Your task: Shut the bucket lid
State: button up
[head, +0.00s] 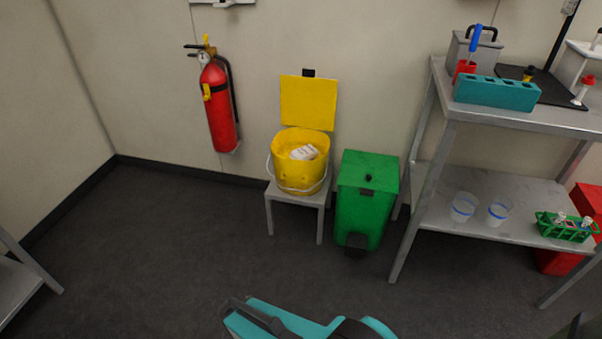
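The yellow bucket (288,178) stands upright on a small grey stool by the back wall. Its yellow lid (308,102) is open, standing up behind the bucket with a dark tab at its top edge. A white item (304,153) lies inside the bucket, and a thin pale handle hangs at the front. Teal and dark parts of my arm show at the bottom edge, well in front of the bucket and apart from it. A dark piece there may be my gripper (255,318); its fingers cannot be made out.
A green pedal bin (366,196) stands close right of the stool (295,197). A red fire extinguisher (218,105) hangs on the wall to the left. A grey shelf rack (490,207) with labware stands at right. Dark floor (170,250) before the stool is clear.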

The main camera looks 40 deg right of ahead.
aim_at(307, 100)
jog(key=u, duration=1.5)
jog(key=k, duration=0.1)
jog(key=z, duration=2.8)
